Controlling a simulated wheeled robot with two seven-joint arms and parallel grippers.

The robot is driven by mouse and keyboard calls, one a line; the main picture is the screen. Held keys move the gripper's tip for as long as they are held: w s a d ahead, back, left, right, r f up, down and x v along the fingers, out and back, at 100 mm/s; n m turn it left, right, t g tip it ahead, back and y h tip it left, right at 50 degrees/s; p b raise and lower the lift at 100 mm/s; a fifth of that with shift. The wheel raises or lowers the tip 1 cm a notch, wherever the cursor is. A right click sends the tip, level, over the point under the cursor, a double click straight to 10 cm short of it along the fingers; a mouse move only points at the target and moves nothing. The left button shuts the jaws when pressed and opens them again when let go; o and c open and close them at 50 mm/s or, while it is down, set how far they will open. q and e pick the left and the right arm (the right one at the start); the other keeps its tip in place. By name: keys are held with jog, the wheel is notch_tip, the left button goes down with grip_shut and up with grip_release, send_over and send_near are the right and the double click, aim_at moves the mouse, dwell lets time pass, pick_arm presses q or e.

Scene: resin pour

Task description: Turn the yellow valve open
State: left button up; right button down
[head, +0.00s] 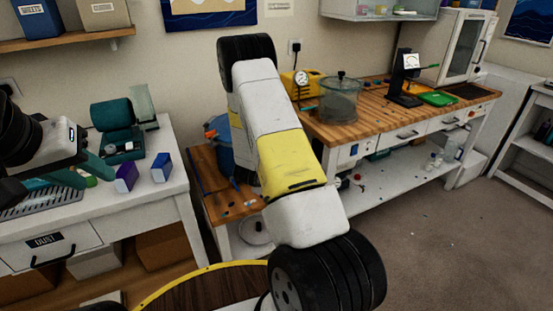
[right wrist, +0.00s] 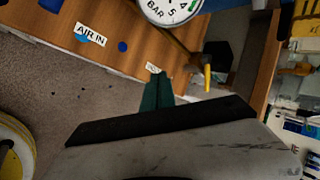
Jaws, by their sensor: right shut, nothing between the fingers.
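The yellow valve handle (right wrist: 207,76) shows in the right wrist view as a short bar standing out near the wooden bench face. My right gripper (right wrist: 157,90) has dark green fingers, shut and empty, left of the handle and apart from it. In the head view my right arm crosses the middle, and its gripper and the valve cannot be made out. My left gripper (head: 93,167) is at the left over the white table, teal and partly hidden; its finger gap is not clear.
A pressure gauge (right wrist: 170,8) and an "AIR IN" label (right wrist: 90,34) are near the valve. In the head view, a yellow pump (head: 300,82) and a clear chamber (head: 340,100) stand on the wooden bench (head: 370,122). Purple and blue boxes (head: 126,177) stand at left.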

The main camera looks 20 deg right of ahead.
jog(key=s+d+r+m+t+h, duration=0.1)
jog(key=s+d+r+t+h, duration=0.1)
jog(key=s+d+t+h, duration=0.25)
jog(key=w+d+f+h, duration=0.1)
jog(key=w+d+f, duration=0.1)
jog(key=w+d, duration=0.6)
jog(key=shift+w+f, duration=0.3)
jog(key=shift+w, duration=0.25)
jog(key=shift+d, duration=0.2)
